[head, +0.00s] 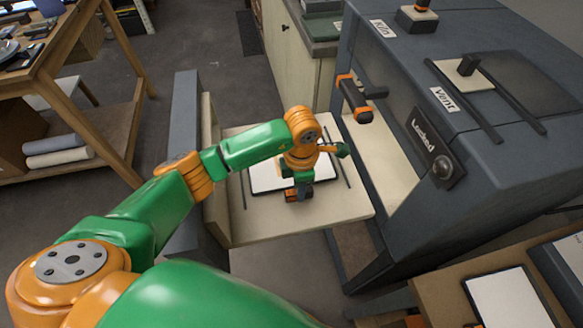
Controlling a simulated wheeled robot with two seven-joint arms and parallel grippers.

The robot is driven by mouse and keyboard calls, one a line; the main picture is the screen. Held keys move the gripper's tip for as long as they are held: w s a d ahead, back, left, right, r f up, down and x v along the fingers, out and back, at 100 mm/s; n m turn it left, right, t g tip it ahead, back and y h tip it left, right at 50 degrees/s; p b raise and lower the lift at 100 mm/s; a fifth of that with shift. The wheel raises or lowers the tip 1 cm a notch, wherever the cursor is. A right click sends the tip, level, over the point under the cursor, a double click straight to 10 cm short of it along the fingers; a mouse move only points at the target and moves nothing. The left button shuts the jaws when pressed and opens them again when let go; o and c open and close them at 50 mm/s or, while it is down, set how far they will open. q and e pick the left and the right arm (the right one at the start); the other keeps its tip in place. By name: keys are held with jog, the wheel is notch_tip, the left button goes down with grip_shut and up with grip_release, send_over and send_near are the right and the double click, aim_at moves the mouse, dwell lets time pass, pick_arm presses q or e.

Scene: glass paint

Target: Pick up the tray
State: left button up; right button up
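A tray with a white face and thin dark rim (262,180) lies flat on a pale pulled-out shelf (265,228) in front of the kiln. My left gripper (318,172) is over the tray's right part, and hides some of it. I cannot tell whether its fingers touch the tray or how far apart they are. A dark and orange piece shows just below the hand at the tray's near edge. Another white panel with a dark rim (505,300) lies on a bench at the lower right. My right gripper is not in view.
The grey kiln (400,70) stands at the right, its opening facing the shelf. An upright grey slab (187,120) borders the shelf at the left. A wooden workbench (60,45) stands at the upper left. Bare floor (200,45) lies between it and the kiln.

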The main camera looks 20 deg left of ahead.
pick_arm(q)
grip_shut()
jog(key=shift+w+r, duration=0.1)
jog(key=shift+r, duration=0.05)
dwell(1.1)
notch_tip(320, 180, up, 8)
jog(key=shift+f+b, duration=0.2)
jog(key=shift+b, duration=0.95)
notch_tip(320, 180, up, 5)
jog(key=shift+r+p, duration=0.1)
jog(key=shift+p, duration=1.05)
